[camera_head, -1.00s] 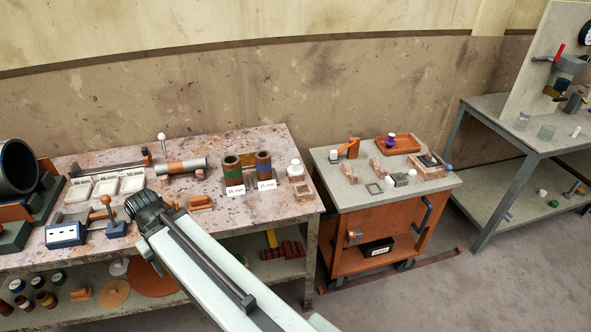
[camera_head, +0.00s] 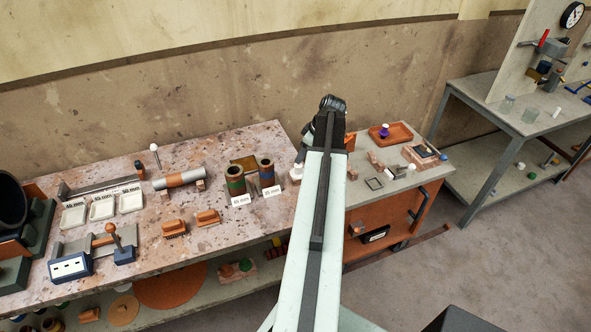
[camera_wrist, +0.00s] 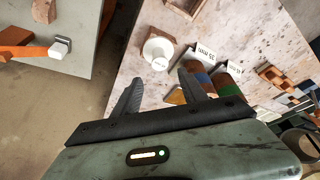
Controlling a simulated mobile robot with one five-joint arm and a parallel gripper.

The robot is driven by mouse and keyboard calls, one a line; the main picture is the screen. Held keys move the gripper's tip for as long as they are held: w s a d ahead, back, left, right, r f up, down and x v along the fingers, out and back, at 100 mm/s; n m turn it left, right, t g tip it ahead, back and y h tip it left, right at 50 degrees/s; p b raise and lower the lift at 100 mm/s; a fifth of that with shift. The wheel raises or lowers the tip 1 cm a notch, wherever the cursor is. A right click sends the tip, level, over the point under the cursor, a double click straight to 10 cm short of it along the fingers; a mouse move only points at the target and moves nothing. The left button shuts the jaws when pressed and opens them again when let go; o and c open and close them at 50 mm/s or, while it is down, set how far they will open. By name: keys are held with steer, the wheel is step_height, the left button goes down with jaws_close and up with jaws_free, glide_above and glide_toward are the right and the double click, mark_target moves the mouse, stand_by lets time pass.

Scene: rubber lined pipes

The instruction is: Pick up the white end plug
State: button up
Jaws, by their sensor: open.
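My gripper (camera_wrist: 160,80) is open and empty in the wrist view, its two dark fingers apart. Another small white piece (camera_wrist: 61,46) shows at the end of an orange part on the cart. My gripper (camera_head: 325,122) is raised over the gap between bench and cart in the head view.
Two lined pipe pieces (camera_head: 235,184) with label cards stand beside the white piece on the bench (camera_head: 215,160). The cart (camera_head: 370,205) carries an orange tray (camera_head: 400,134) and small blocks. A grey table (camera_head: 480,98) stands at the right.

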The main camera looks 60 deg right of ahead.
mark_target(298, 167)
steer(key=shift+b+x, duration=1.15)
steer(key=shift+x, duration=0.25)
steer(key=f+b, duration=0.4)
steer(key=shift+w+a+f+b, duration=0.1)
steer(key=shift+w+f+b, duration=0.45)
steer(key=shift+f+b, duration=0.1)
steer(key=shift+r, duration=0.2)
jaws_close()
